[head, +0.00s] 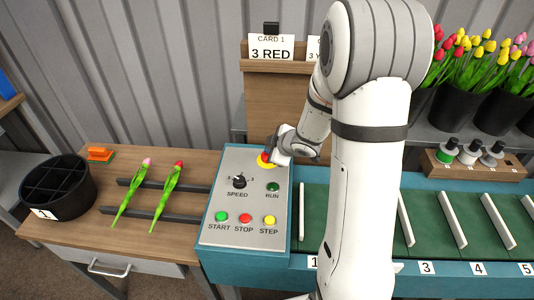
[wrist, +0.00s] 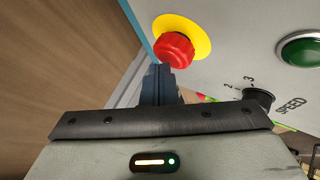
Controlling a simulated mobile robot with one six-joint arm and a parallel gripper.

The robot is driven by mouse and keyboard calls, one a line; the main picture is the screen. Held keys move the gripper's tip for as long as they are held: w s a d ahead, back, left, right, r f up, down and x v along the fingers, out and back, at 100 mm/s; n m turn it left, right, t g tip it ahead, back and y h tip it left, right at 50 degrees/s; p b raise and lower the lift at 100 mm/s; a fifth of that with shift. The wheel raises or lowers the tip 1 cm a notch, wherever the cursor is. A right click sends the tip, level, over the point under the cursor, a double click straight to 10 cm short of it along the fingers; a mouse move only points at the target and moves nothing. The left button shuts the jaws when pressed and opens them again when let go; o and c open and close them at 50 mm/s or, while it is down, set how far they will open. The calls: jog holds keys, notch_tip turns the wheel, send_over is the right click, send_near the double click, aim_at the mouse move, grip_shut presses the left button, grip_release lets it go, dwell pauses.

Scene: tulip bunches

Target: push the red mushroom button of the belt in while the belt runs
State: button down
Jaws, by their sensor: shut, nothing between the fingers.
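The red mushroom button (wrist: 174,52) sits on a yellow disc (wrist: 188,32) on the grey control panel (head: 222,180). In the head view the red button (head: 264,157) is partly covered by my gripper (head: 275,155) at the panel's top right. In the wrist view my gripper (wrist: 160,84) is shut and empty, its tips just below the button's edge; I cannot tell whether they touch it. The green belt (head: 379,222) with white dividers lies right of the panel. The green RUN lamp (head: 272,187) shows dark green; one picture does not tell whether the belt moves.
The panel also carries a black SPEED knob (head: 239,181) and START (head: 222,216), STOP (head: 246,218) and STEP (head: 270,220) buttons. Two tulips (head: 167,195) lie across dark rails on the left table, beside a black divided bucket (head: 56,190). A card board (head: 272,48) stands behind the panel.

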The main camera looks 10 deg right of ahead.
jog(key=shift+r+p, duration=0.8)
jog(key=shift+p, duration=0.1)
notch_tip(320, 180, up, 5)
jog(key=p, duration=0.5)
jog(key=shift+r, duration=0.1)
